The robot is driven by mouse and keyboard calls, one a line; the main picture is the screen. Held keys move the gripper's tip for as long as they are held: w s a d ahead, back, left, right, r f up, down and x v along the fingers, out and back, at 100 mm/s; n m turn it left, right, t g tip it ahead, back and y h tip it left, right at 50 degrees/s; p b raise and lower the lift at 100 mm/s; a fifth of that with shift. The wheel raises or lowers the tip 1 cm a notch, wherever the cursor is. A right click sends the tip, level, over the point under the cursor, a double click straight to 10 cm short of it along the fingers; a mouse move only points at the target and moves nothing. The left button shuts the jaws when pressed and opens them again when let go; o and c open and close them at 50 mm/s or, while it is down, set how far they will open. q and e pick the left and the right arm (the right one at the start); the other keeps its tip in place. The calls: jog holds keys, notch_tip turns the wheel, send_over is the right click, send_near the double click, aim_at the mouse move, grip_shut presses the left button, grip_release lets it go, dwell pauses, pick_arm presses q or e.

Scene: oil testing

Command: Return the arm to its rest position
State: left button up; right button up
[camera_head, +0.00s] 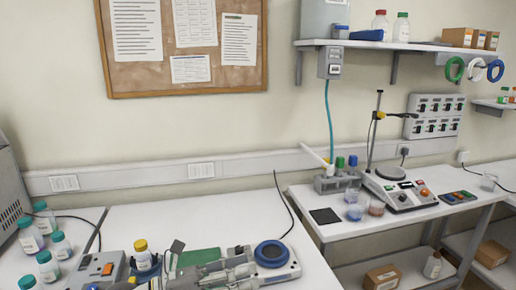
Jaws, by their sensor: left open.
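My left gripper (172,262) shows low in the head view, over the front bench. Its dark finger parts stand apart and it looks open, with nothing seen between them. Grey metal parts beside it run right along the bottom edge, and I cannot tell all of them from the equipment there. A bottle with a yellow cap (142,254) stands just left of the gripper. A white device with a round blue top (271,253) is to its right. My right gripper is not in view.
Several teal-capped bottles (31,236) stand at the left. A grey box with an orange switch (103,270) is at the front. The back of the front bench (200,222) is clear. The right bench holds a tube rack (336,184) and a stirrer with a stand (400,194).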

pick_arm(q)
jog(key=w+a+r+n+t+y, duration=0.25)
jog(key=a+n+t+y, duration=0.55)
jog(key=n+t, duration=0.9)
jog(key=s+a+f+n+g+y, duration=0.2)
jog(key=a+f+n+g+y, duration=0.25)
jog(key=f+n, duration=0.35)
jog(key=s+a+f+n+g+y, duration=0.2)
jog(key=a+f+n+g+y, duration=0.3)
jog(key=n, duration=0.5)
jog(key=s+f+n+g, duration=0.45)
jog(key=s+f, duration=0.35)
jog(key=s, duration=0.4)
jog(key=s+f+n+g, duration=0.3)
jog(key=s+f+g, duration=0.4)
jog(key=s, duration=0.4)
notch_tip(320, 180, down, 29)
jog(key=s, duration=0.2)
jog(key=s+a+f+g+b, duration=0.1)
jog(key=s+a+f, duration=0.1)
jog(key=s+f, duration=1.3)
jog(key=shift+s+a+f, duration=0.25)
jog(key=shift+s+f, duration=0.1)
jog(key=shift+s, duration=0.3)
jog(key=shift+m, duration=0.25)
